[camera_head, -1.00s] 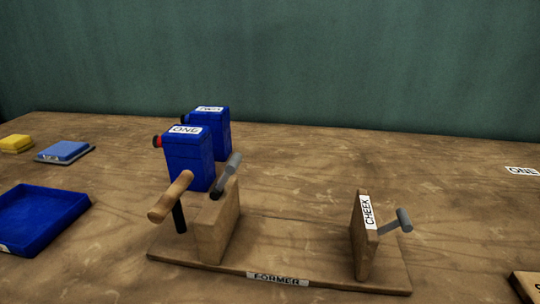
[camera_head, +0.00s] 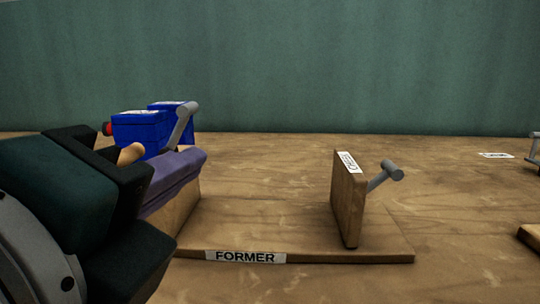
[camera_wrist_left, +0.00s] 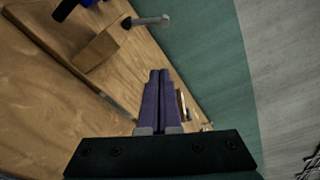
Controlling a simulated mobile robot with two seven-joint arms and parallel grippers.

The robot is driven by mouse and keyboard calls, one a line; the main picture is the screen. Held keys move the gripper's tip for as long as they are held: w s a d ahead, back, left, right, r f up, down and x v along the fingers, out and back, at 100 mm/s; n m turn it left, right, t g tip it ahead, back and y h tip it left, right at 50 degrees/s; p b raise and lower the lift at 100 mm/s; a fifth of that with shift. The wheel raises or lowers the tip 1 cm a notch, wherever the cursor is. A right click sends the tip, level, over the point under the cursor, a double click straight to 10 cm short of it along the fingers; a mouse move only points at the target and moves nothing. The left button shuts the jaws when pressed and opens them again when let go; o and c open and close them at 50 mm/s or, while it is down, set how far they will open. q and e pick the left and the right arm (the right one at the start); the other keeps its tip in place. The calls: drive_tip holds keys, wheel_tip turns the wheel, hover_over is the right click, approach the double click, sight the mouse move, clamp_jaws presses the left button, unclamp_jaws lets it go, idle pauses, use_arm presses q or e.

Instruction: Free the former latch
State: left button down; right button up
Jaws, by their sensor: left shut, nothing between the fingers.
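The wooden former base (camera_head: 300,225) carries the label FORMER on its front edge. The grey latch lever (camera_head: 183,122) rises at a tilt near the base's left upright block (camera_head: 172,213); my fingers hide its foot. It also shows in the left wrist view (camera_wrist_left: 148,21), beyond the block (camera_wrist_left: 97,48). My left gripper (camera_head: 203,157) comes in from the left with its purple fingers shut and empty, in front of the left block in the head view. In the left wrist view the fingers (camera_wrist_left: 158,73) are together, apart from the lever. My right gripper is not in view.
The upright CHEEK board (camera_head: 348,200) with a grey handle (camera_head: 388,172) stands at the base's right. A wooden handle (camera_head: 130,153) is partly hidden behind my gripper. Blue containers (camera_head: 135,130) stand behind.

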sight(179, 129)
use_arm(q)
drive_tip(key=shift+d+r+m, duration=0.15)
drive_tip(key=shift+r+m, duration=0.05)
drive_tip(key=shift+m, duration=0.1)
drive_tip(key=shift+w, duration=0.1)
drive_tip(key=w+d+b, duration=0.1)
drive_tip(key=w+b, duration=0.1)
drive_tip(key=w, duration=0.8)
drive_tip(key=a, duration=0.2)
drive_tip(key=s+a+r, duration=0.1)
drive_tip(key=shift+a+r+p, duration=0.1)
drive_tip(key=shift+p, duration=0.3)
